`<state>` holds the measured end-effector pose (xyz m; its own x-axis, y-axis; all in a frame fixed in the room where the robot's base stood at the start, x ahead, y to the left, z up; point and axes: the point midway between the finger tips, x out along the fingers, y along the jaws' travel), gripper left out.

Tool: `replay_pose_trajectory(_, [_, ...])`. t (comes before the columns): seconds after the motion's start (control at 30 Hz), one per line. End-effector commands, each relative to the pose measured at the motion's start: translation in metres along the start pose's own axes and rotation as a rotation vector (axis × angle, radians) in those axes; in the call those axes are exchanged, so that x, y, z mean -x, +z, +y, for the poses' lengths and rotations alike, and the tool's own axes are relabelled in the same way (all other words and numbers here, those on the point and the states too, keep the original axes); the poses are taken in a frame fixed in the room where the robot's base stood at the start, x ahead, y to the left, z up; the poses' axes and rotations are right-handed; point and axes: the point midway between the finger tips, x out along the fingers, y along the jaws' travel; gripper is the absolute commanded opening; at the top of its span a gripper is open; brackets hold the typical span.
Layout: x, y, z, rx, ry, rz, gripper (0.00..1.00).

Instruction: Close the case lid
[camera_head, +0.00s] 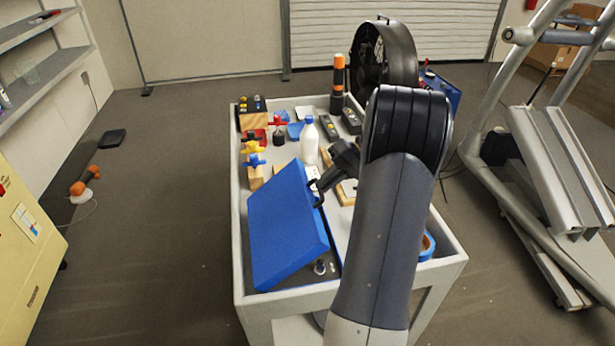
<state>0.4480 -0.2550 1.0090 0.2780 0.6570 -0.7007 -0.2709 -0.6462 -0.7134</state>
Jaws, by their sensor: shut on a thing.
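The blue case lid (285,222) stands tilted at the front left of the white cart. Its upper right edge is raised, and a strip of the dark case (328,278) shows under its lower right side. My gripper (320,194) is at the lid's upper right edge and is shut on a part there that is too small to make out. My dark arm hides part of the cart to the right of the lid.
The cart (456,262) has a raised rim. Behind the lid stand a white bottle (310,142), colored valves (253,150), and an orange-topped dark cylinder (338,82). A fan (388,55) is behind; an elliptical machine (545,165) stands right.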

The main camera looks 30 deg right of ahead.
Motion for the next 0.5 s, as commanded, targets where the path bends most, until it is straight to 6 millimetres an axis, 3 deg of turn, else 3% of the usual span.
replay_pose_trajectory(0.03, [-0.002, 0.0, 0.012, -0.004, 0.0, 0.0, 0.0])
replay_pose_trajectory(0.2, [-0.004, 0.0, 0.035, -0.004, 0.0, -0.001, 0.0])
replay_pose_trajectory(0.5, [-0.005, 0.0, 0.053, -0.003, 0.002, -0.001, 0.0])
